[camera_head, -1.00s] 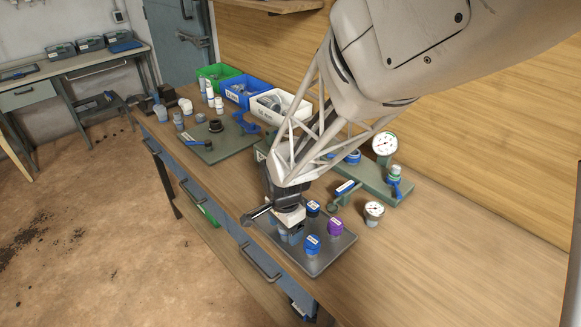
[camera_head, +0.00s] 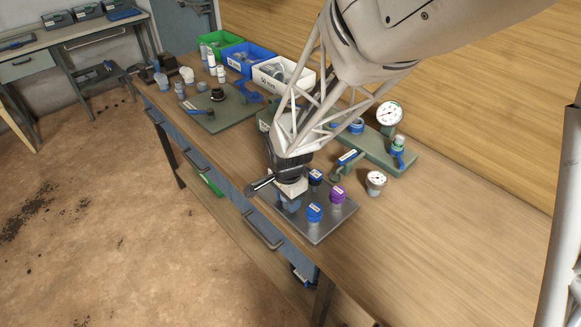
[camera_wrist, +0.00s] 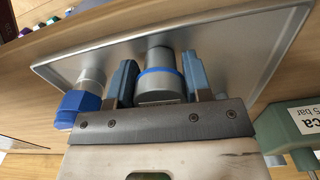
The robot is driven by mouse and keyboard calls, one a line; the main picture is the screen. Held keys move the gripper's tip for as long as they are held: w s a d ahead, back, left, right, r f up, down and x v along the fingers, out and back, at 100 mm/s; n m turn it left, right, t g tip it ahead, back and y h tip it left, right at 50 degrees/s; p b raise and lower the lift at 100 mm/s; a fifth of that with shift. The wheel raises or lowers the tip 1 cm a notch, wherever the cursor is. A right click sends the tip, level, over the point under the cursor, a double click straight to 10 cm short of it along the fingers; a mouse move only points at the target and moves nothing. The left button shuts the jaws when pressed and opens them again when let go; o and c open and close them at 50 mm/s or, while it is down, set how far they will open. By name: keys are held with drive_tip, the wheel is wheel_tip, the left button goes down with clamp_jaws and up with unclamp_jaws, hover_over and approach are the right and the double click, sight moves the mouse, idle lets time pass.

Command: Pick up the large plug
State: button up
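In the wrist view, a wide grey plug with a blue band (camera_wrist: 160,84) stands between the two blue-grey fingers of my gripper (camera_wrist: 160,90). The fingers lie close along both its sides; I cannot tell whether they touch it. Its far end appears to meet the metal tray (camera_wrist: 90,52). In the head view, my gripper (camera_head: 291,203) is low over the left part of the tray (camera_head: 318,233), and its body hides most of the plug.
A blue-capped piece (camera_wrist: 80,103) stands close beside one finger. On the tray are also a blue cap (camera_head: 314,212), a dark blue cap (camera_head: 316,177) and a purple cap (camera_head: 337,195). A gauge (camera_head: 375,182) and a green valve plate (camera_head: 400,168) are to the right.

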drive_tip(key=shift+c, duration=1.2)
drive_tip(key=shift+r, duration=0.15)
wheel_tip(320, 180, up, 10)
drive_tip(key=shift+f, duration=0.1)
